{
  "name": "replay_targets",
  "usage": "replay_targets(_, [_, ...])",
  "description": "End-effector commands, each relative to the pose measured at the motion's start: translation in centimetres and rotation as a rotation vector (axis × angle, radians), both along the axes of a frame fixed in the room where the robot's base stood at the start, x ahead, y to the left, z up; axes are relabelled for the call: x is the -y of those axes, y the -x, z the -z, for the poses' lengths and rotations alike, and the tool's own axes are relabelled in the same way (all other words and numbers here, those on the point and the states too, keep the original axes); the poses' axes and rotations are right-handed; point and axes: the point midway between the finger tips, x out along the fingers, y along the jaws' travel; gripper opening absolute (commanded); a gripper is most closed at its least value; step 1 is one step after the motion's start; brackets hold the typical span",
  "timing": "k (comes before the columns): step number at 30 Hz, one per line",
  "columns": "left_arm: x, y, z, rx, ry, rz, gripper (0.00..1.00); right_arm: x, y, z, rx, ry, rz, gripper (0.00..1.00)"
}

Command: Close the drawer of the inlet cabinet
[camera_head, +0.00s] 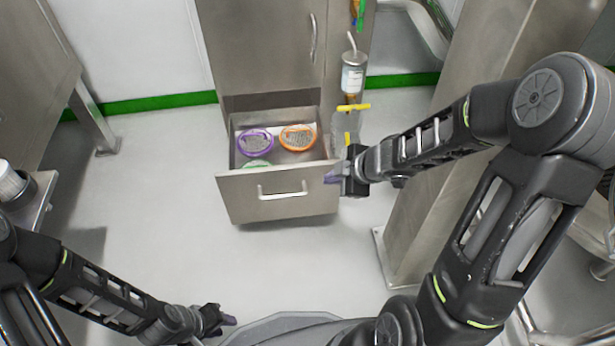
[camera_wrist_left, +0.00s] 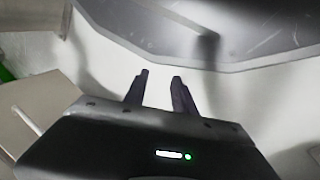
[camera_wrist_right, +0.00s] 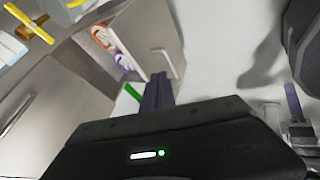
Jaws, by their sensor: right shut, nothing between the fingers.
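The inlet cabinet (camera_head: 260,45) is a tall grey metal cabinet at the back. Its bottom drawer (camera_head: 240,205) is pulled out, with a bar handle (camera_head: 282,191) on its front. Inside lie a purple ring-rimmed sieve (camera_head: 256,141), an orange one (camera_head: 297,138) and a partly hidden green one (camera_head: 256,164). My right gripper (camera_head: 331,178) is shut and empty at the right edge of the drawer front; contact cannot be told. In the right wrist view its fingers (camera_wrist_right: 158,80) are together below the drawer handle (camera_wrist_right: 165,62). My left gripper (camera_wrist_left: 161,75) is open and empty, low and away from the drawer.
A bottle (camera_head: 352,75) and yellow-handled valve (camera_head: 354,107) are at the cabinet's right side. A steel column (camera_head: 430,190) stands right of the drawer, under my right arm. The floor (camera_head: 160,210) before and left of the drawer is clear.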

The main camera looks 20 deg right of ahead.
Motion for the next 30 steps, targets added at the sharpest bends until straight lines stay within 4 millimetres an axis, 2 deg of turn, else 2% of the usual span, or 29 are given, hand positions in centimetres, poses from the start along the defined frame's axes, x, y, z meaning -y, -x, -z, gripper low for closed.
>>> replay_targets(5, [0.0, 0.0, 0.1, 0.0, 0.0, 0.0, 0.32, -0.1, 0.0, 0.1, -0.001, -0.002, 0.0, 0.0])
replay_targets(11, [0.0, -0.2, 1.4, 0.004, -0.001, -0.003, 0.32, -0.5, -0.7, 1.5, -0.002, -0.002, -0.002, 0.0])
replay_targets(26, [0.1, -1.3, 8.7, 0.036, -0.007, -0.019, 0.32, -2.7, -5.6, 9.1, -0.002, -0.003, -0.001, 0.0])
replay_targets(27, [0.1, -1.3, 7.0, 0.033, -0.007, -0.018, 0.32, -2.4, -6.5, 7.7, 0.0, -0.001, -0.002, 0.0])
replay_targets(30, [0.1, -1.2, 6.1, 0.031, -0.007, -0.015, 0.32, -2.1, -7.8, 7.7, -0.002, -0.002, -0.003, 0.0])
